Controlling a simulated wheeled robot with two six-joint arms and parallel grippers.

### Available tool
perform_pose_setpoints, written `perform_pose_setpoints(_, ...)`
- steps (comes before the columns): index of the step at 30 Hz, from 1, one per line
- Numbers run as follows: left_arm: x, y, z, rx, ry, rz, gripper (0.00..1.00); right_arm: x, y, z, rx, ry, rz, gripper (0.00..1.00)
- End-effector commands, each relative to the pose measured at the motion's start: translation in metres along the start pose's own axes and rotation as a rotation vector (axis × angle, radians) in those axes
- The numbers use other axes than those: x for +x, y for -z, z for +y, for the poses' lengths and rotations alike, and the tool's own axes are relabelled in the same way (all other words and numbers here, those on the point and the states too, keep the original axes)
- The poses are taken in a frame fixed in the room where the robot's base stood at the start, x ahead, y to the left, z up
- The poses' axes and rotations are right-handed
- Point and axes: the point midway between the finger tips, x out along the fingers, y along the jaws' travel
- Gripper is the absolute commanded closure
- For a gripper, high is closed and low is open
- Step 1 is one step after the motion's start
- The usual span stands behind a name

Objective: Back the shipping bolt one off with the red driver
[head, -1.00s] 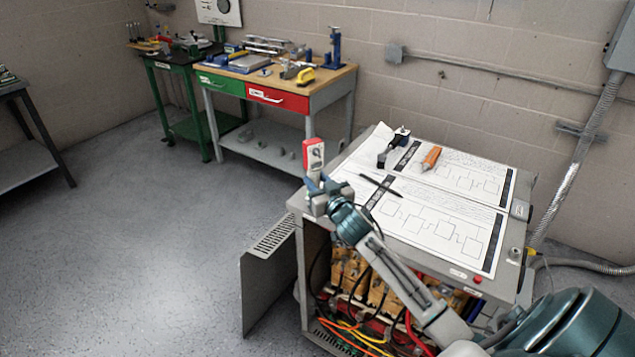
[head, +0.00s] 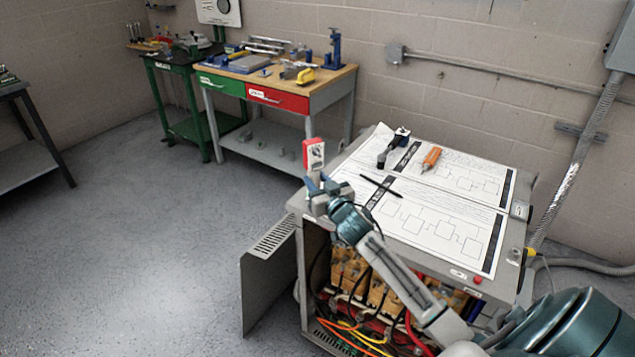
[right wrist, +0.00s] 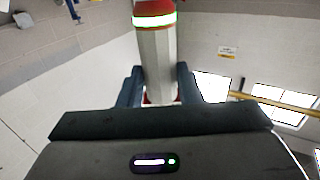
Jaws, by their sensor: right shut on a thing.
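My right gripper (head: 319,188) is shut on a red-and-white tool (head: 314,154) and holds it upright near the left edge of the cabinet top. In the right wrist view the tool (right wrist: 157,58) shows a pale faceted body with red parts and a bright band, between the two fingers (right wrist: 160,88). I cannot tell from its shape whether it is the red driver. An orange-handled tool (head: 431,158) lies on the printed sheets. I cannot make out shipping bolt one. My left gripper is not in view.
The grey cabinet (head: 305,265) is open in front, with coils and coloured cables inside. A vented panel (head: 268,275) stands at its left. A black-handled tool (head: 393,148) and a dark pen (head: 381,187) lie on the sheets. A workbench (head: 290,110) stands behind; the floor at left is clear.

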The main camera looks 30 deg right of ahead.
Motion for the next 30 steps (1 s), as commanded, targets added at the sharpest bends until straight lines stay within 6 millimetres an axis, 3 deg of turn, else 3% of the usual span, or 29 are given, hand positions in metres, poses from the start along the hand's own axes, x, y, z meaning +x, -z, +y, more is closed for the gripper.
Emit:
perform_pose_setpoints(8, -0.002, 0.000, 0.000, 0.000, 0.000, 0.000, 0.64, 0.000, 0.003, 0.000, 0.000, 0.000, 0.001, 1.00)
perform_pose_setpoints(30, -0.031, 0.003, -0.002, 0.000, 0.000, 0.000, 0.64, 0.000, 0.039, 0.000, 0.000, 0.001, 0.003, 1.00)
